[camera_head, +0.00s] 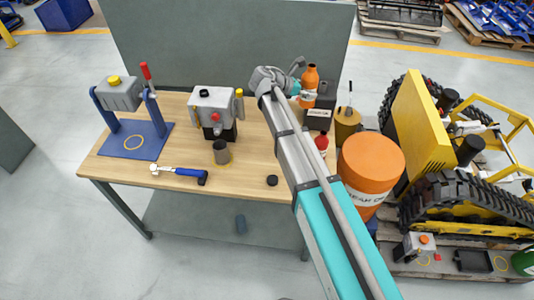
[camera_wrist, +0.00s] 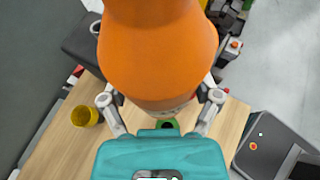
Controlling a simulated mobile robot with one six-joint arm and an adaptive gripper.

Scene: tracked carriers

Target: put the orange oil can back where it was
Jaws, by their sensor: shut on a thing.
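The orange oil can (camera_head: 310,78) is at the back right of the workbench in the head view, upright or nearly so, beside and partly in front of a dark box (camera_head: 320,117). My gripper (camera_head: 301,95) is shut on it from the left. In the wrist view the orange oil can (camera_wrist: 158,50) fills the top middle, with one finger of my gripper (camera_wrist: 160,100) on each side. I cannot tell whether its base touches anything. Its lower part is partly hidden by my gripper.
A brass-coloured can (camera_head: 347,126), a red-capped bottle (camera_head: 321,144) and an orange drum (camera_head: 369,172) stand close by on the right. A grey machine (camera_head: 215,110), a dark cup (camera_head: 221,153) and a blue press (camera_head: 135,142) stand to the left. The bench's (camera_head: 250,160) front middle is mostly clear.

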